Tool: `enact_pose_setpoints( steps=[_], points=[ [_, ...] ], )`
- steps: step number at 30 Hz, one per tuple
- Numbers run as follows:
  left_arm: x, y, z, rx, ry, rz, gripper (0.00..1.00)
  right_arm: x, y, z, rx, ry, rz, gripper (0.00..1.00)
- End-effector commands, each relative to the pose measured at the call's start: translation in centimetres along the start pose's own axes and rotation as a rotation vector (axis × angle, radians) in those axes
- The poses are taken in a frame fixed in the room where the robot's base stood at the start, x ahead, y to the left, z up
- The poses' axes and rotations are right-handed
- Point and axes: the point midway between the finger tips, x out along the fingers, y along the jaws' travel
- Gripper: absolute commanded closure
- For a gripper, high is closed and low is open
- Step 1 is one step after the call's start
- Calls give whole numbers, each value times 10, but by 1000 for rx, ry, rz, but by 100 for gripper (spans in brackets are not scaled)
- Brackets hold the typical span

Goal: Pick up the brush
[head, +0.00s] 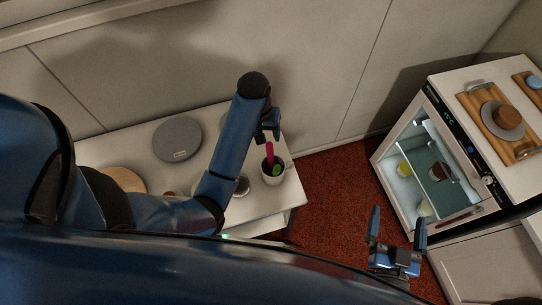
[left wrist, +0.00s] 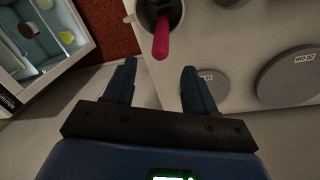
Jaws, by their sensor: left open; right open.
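My left gripper (head: 268,128) is open and empty, just above and behind the handle's top in the head view. The fingers also show open in the left wrist view (left wrist: 159,70). My right gripper (head: 398,219) is open and empty, above the red floor.
A grey disc (head: 178,139) and a round wooden board (head: 126,180) are on the table (head: 240,212) left of the mug. At the right stands an open, lit cabinet (head: 413,165) with items inside and wooden boards (head: 480,110) on top. The back wall is close behind the table.

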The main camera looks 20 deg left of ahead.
Motion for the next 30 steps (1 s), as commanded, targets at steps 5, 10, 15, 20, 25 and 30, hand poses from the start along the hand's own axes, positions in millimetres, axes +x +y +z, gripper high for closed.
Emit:
enact_pose_setpoints(
  steps=[5, 10, 15, 20, 25, 30],
  points=[
    [10, 0, 2, -1, -21, -5, 44, 0, 0, 12, 0, 0, 0, 0],
    [28, 0, 2, -1, -19, -5, 44, 1, 0, 30, 0, 0, 0, 0],
    [44, 0, 3, -1, -21, -5, 44, 1, 0, 26, 0, 1, 0, 0],
    [54, 0, 3, -1, -19, -4, 44, 1, 0, 25, 0, 0, 0, 0],
    [66, 0, 6, -1, -22, -5, 44, 0, 0, 17, 0, 0, 0, 0],
    [89, 1, 8, 0, -21, -5, 44, 0, 0, 10, 0, 0, 0, 0]
  ],
)
